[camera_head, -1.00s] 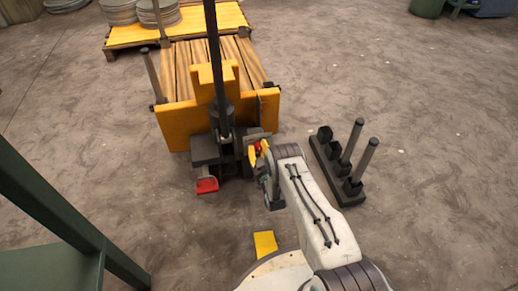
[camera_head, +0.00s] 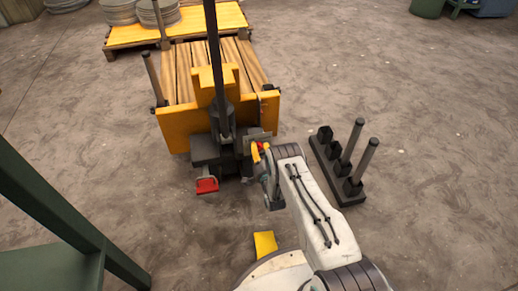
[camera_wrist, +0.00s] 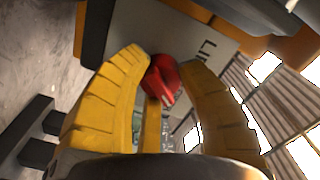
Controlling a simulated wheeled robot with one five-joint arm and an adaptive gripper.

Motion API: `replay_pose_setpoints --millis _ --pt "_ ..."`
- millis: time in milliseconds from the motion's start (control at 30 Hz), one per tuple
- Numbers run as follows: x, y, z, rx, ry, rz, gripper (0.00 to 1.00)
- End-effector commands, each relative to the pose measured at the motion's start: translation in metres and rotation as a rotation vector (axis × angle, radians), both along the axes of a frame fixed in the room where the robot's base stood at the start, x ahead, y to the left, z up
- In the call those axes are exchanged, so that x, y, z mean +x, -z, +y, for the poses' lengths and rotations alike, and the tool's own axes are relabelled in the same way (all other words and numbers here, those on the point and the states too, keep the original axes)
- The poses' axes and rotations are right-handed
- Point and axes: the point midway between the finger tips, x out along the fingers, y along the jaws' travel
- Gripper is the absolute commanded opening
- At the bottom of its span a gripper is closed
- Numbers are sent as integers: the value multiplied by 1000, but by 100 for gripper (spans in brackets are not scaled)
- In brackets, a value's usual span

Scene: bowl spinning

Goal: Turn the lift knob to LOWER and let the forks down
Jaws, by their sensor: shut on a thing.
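The red lift knob (camera_wrist: 165,80) sits in front of a pale label plate (camera_wrist: 190,32) in the wrist view. Only the letters "LI" read clearly, so I cannot tell which setting the knob points at. My gripper (camera_wrist: 165,68) is shut on the knob, one yellow finger on each side. In the head view my gripper (camera_head: 262,152) is at the right of the dark mast base, with a bit of red showing. The orange lift truck (camera_head: 183,125) has an upright dark handle (camera_head: 214,50) and carries wooden boards (camera_head: 184,75). The forks themselves are hidden.
A red pedal (camera_head: 206,185) sticks out low at the truck's front. A black rack with upright posts (camera_head: 338,165) stands right of my arm. A green frame (camera_head: 60,220) is at the left. A yellow pallet (camera_head: 130,36) with stacked discs is behind the truck.

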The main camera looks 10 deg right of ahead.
Motion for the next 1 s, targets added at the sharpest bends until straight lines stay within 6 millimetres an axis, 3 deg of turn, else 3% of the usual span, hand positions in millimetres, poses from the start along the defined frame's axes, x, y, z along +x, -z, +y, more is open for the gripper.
replay_pose_setpoints --millis 667,700,1000 --pt "0 2 4 57 -6 6 3" --pt "0 2 4 57 -6 6 37" --pt "0 1 2 56 -3 3 62"
